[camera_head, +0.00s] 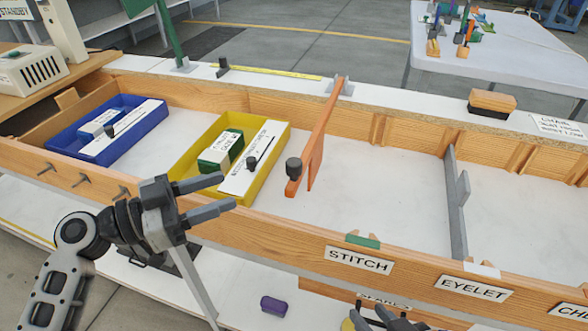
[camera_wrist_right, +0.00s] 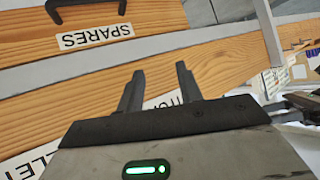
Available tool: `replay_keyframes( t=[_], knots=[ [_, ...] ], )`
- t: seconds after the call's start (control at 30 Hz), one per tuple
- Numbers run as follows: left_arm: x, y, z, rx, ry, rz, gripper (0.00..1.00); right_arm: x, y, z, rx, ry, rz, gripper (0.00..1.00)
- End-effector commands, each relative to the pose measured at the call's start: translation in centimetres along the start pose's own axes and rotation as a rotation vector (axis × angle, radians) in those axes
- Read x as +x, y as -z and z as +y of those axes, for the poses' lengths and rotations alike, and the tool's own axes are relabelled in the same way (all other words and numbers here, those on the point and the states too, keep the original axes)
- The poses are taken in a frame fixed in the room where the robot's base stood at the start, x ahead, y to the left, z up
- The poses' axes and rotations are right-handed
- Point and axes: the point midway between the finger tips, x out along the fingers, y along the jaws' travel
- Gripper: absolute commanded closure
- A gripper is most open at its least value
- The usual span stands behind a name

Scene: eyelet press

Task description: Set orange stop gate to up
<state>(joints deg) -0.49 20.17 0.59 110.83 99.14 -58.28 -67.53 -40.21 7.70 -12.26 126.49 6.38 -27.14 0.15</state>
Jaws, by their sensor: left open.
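The orange stop gate (camera_head: 318,130) lies lowered across the wooden trough, hinged on a grey bracket at the far rail. A black knob (camera_head: 293,168) sits at its near end, which hangs inside the near wall. My left gripper (camera_head: 228,193) is open and empty, left of the knob and near the yellow tray, its fingers pointing right toward the gate. My right gripper is partly visible at the bottom edge of the head view (camera_head: 385,318). In the right wrist view its fingers (camera_wrist_right: 160,80) are apart with nothing between them, in front of the SPARES drawer front.
A yellow tray (camera_head: 283,137) and a blue tray (camera_head: 160,122) stand in the trough left of the gate. A grey gate (camera_head: 455,200) crosses it at right; a green post (camera_head: 168,30) stands upright at the back. The trough floor (camera_head: 390,180) between the orange and grey gates is clear.

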Motion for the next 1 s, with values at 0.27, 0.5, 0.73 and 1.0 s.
replay_keyframes(
  t=[0.27,0.5,0.73,1.0],
  knots=[
    [5.9,0.5,0.0,-0.004,0.000,0.003,0.53,-0.7,1.0,-0.1,-0.004,-0.005,-0.012,0.64],
    [10.9,0.3,0.0,-0.005,0.001,0.001,0.53,-0.8,1.0,0.1,-0.022,-0.017,-0.028,0.64],
    [13.8,0.1,0.0,-0.004,0.001,-0.001,0.53,-0.8,1.3,0.2,-0.033,-0.022,-0.031,0.64],
    [14.4,-0.1,0.0,-0.003,0.002,-0.003,0.53,-0.8,1.0,0.3,-0.039,-0.023,-0.038,0.64]
  ],
)
